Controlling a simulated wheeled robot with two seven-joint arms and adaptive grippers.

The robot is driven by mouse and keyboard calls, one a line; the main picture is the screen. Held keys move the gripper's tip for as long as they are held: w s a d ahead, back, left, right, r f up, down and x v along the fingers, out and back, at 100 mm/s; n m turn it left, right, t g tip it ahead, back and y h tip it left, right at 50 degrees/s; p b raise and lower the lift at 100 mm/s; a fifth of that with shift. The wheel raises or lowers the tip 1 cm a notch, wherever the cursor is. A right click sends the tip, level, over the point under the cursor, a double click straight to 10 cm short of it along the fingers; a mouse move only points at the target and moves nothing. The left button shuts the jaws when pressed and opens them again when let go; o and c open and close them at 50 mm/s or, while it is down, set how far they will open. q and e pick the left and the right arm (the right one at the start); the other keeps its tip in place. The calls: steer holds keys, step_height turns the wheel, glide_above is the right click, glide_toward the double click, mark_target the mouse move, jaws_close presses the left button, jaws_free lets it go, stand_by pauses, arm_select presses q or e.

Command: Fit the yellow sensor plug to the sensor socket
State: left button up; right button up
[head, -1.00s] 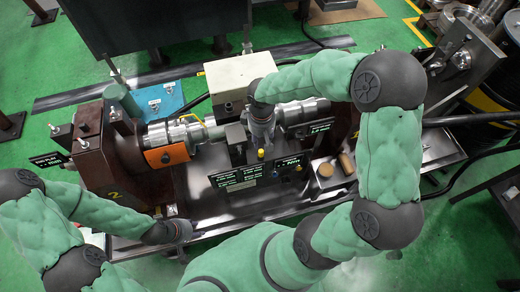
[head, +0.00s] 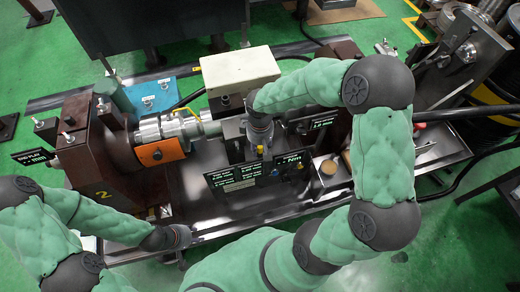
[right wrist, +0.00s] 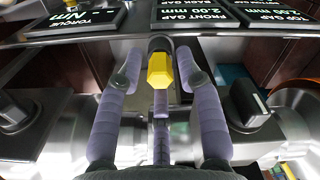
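The yellow plug (right wrist: 160,70), a hexagonal piece with a dark collar behind it, shows in the right wrist view. It stands between the fingertips of my right gripper (right wrist: 158,75). The fingers are apart, with a gap visible on both sides of the plug. My left gripper (head: 178,237) is low at the fixture's front edge, too small to tell open from shut. I cannot make out the sensor socket for certain.
Readout panels (head: 235,174) stand just in front of the right gripper, with a white box (head: 240,72) behind it. A shaft with an orange block (head: 160,152) lies to the left. The tray's front floor (head: 215,215) is mostly clear.

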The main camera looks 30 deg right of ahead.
jaws_close()
steer(key=shift+r, duration=0.15)
steer(key=shift+r+p, duration=1.95)
steer(key=shift+r, duration=0.45)
